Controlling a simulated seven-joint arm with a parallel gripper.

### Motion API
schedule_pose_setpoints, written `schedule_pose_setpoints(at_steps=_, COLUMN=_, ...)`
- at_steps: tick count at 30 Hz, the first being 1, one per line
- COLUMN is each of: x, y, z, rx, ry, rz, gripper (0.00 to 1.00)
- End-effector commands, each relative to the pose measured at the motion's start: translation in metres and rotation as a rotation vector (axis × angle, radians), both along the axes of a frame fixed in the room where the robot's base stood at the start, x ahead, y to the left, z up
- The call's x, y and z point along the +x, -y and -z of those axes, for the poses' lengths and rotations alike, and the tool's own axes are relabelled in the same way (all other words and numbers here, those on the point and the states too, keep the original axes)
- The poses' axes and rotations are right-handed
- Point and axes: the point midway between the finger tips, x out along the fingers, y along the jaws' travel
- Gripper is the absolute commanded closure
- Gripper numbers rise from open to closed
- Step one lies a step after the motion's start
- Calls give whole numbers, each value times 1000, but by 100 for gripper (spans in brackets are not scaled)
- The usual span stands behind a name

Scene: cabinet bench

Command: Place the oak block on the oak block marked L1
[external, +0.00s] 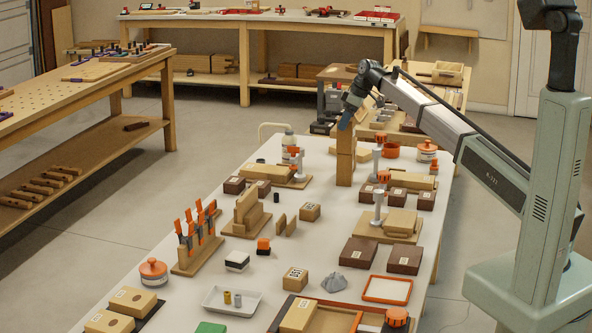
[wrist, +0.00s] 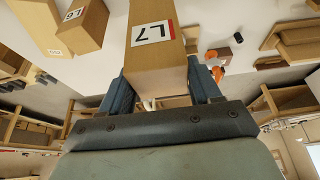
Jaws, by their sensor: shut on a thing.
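My gripper (external: 347,112) is at the back of the white bench, pointing down over an upright oak column (external: 345,165). In the wrist view my gripper (wrist: 162,95) is shut on an oak block (wrist: 155,60) with a white L7 label and a red edge stripe. In the external view the held block appears as the top part of the column; I cannot tell whether it touches what is below. Another oak block marked L6 (wrist: 80,22) shows in the wrist view, beside a further oak block (wrist: 40,25). I cannot make out an L1 label.
A silver post clamp (external: 377,160) and dark brown boxes (external: 372,192) stand close to the column's right. Bare bench top (external: 325,235) lies in front.

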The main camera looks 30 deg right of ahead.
Motion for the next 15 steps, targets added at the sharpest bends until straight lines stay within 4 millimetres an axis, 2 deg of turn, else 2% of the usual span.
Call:
schedule_pose_setpoints(at_steps=2, x=0, y=0, z=2, rx=0, ry=0, rz=0, gripper=97)
schedule_pose_setpoints(at_steps=3, x=0, y=0, z=3, rx=0, ry=0, rz=0, gripper=36)
schedule_pose_setpoints(at_steps=11, x=0, y=0, z=2, rx=0, ry=0, rz=0, gripper=12)
schedule_pose_setpoints(at_steps=15, x=0, y=0, z=2, rx=0, ry=0, rz=0, gripper=12)
